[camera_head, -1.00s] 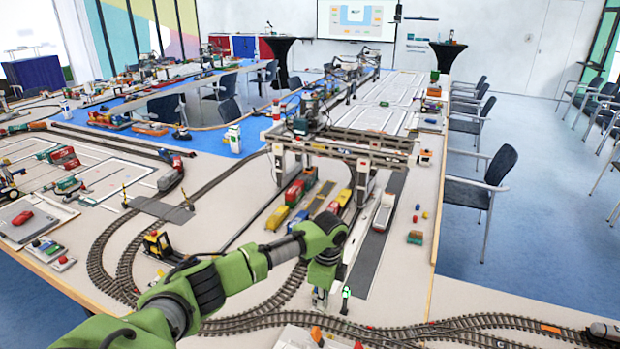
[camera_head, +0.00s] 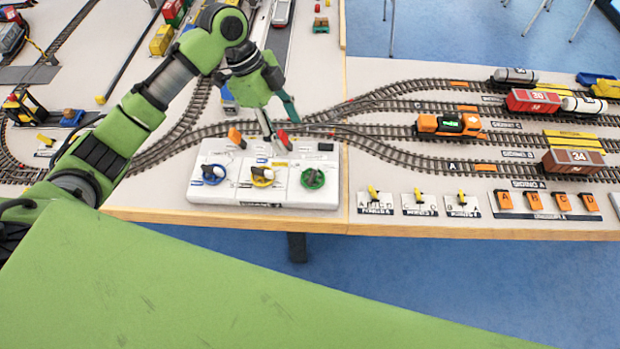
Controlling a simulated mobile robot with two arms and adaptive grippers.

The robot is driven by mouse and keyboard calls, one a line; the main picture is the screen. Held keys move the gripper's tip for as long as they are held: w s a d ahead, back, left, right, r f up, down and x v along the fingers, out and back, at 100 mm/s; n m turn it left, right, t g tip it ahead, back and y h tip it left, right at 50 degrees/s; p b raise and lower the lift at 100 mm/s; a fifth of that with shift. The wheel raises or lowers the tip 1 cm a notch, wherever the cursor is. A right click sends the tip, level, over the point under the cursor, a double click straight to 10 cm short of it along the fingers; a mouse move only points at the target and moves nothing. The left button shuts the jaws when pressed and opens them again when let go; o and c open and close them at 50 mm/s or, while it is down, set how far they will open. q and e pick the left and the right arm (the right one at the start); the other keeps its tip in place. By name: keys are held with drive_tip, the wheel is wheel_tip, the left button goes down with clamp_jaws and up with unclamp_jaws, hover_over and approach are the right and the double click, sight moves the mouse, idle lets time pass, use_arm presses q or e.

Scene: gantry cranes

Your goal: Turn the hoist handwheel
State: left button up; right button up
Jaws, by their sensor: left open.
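A white control panel (camera_head: 225,196) sits at the table's front edge. It carries three small round wheel-like controls in a row: a blue-and-white one (camera_head: 213,174), a yellow one (camera_head: 262,176) and a green one (camera_head: 313,179). I cannot read which of them is the hoist handwheel. An orange lever (camera_head: 236,137) and a red lever (camera_head: 284,140) stand at the panel's back. My left gripper (camera_head: 282,128) is open and points down at the panel's back edge, close to the red lever. It is behind the wheels and apart from them. My right gripper is not in view.
Curved model tracks (camera_head: 385,140) run behind and right of the panel, with an orange locomotive (camera_head: 448,123) and several wagons. Blue floor (camera_head: 430,262) lies below.

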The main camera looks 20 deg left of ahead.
sight(312, 172)
use_arm(q)
drive_tip(key=p+x, duration=0.1)
drive_tip(key=x, duration=0.6)
drive_tip(key=p+x, duration=0.1)
drive_tip(key=x, duration=0.6)
drive_tip(key=shift+s+d+r, duration=0.15)
drive_tip(key=shift+s+d, duration=0.05)
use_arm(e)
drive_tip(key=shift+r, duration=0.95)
use_arm(q)
drive_tip(key=c, duration=1.1)
